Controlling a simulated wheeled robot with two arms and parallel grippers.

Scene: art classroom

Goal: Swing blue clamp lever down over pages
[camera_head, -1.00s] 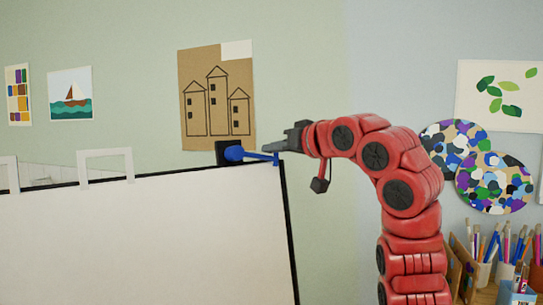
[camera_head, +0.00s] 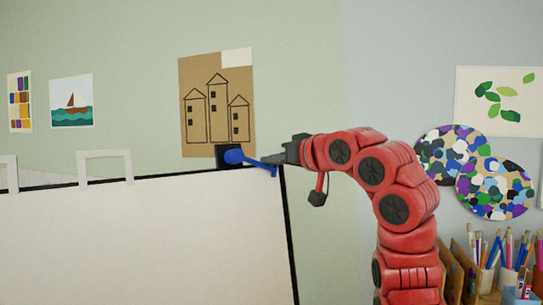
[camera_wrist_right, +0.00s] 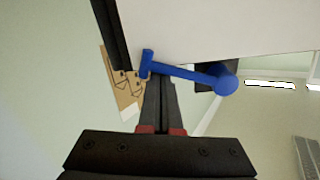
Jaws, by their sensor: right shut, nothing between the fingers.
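The blue clamp lever (camera_head: 252,160) sits on a black block (camera_head: 225,160) at the top right corner of the white page board (camera_head: 150,235). Its round hub is at the left and its bar slopes down to the right, ending in a short crosspiece at the board's edge. My right gripper (camera_head: 272,159) is shut and empty, its fingertips at the lever bar from the right. In the right wrist view the fingertips (camera_wrist_right: 158,80) meet the blue lever (camera_wrist_right: 185,72) near its crosspiece end; contact looks likely. My left gripper is not in view.
A white clip frame (camera_head: 105,166) stands on the board's top edge at left. Drawings hang on the wall behind, including a brown house drawing (camera_head: 217,105). Paint-splashed palettes (camera_head: 452,150) and cups of pencils (camera_head: 510,255) are at right.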

